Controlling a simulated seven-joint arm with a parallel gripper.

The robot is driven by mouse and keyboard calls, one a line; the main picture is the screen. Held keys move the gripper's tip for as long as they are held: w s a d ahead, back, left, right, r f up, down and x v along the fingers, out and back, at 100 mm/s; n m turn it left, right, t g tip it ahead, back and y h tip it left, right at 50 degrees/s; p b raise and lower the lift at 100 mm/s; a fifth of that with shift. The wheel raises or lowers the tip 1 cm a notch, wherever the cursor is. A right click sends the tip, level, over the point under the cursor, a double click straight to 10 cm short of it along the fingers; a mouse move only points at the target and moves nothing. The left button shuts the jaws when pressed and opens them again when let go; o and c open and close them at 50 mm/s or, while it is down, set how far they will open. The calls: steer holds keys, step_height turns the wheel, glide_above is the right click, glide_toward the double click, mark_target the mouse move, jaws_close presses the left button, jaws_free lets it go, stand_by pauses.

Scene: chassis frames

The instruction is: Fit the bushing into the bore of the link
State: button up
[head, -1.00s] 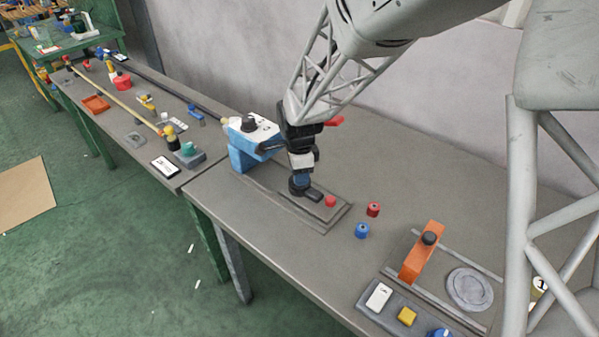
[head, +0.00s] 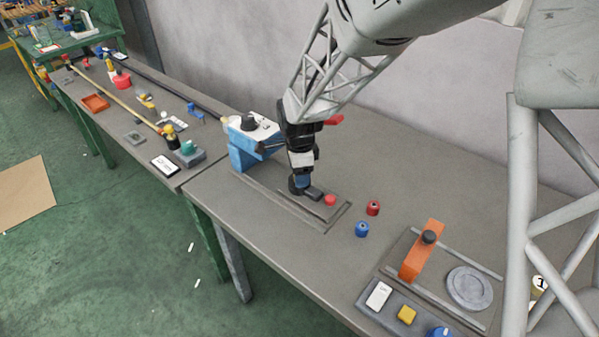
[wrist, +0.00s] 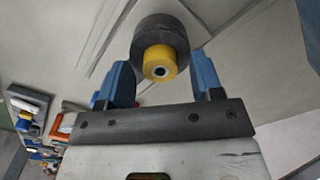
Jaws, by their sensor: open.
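A yellow bushing (wrist: 160,62) with a small central hole shows in the wrist view between my gripper's blue fingers. It sits end-on against a wider dark round part (wrist: 161,34), which seems to be the link's boss; how deep it sits I cannot tell. In the head view the dark link (head: 314,194) lies under my gripper (head: 300,186), with a red round piece (head: 330,200) at its right end. The gripper points down. Its fingers (wrist: 163,80) are open, one on each side of the bushing, with visible gaps. The bushing is hidden in the head view.
The link lies on a grey plate (head: 332,217). A red cylinder (head: 373,208) and a blue one (head: 362,230) stand to its right. A blue-and-white fixture (head: 248,140) stands close on the left. An orange bracket (head: 420,252) stands further right. The table's front middle is clear.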

step_height(320, 180, up, 12)
stand_by(0.6)
stand_by(0.5)
steer(key=s+d+r+n+t, duration=0.1)
steer(key=s+d+n, duration=0.3)
steer(key=s, duration=0.5)
steer(key=s+d+r+n, duration=0.4)
steer(key=s+n, duration=0.3)
steer(key=s, duration=0.3)
steer(key=s+d+r+n+t, duration=0.1)
steer(key=s+d+n, duration=0.3)
steer(key=s, duration=0.5)
steer(key=shift+s+d+r+n+t, duration=0.2)
steer(key=shift+s+r+n+t, duration=0.1)
steer(key=shift+r+n, duration=0.5)
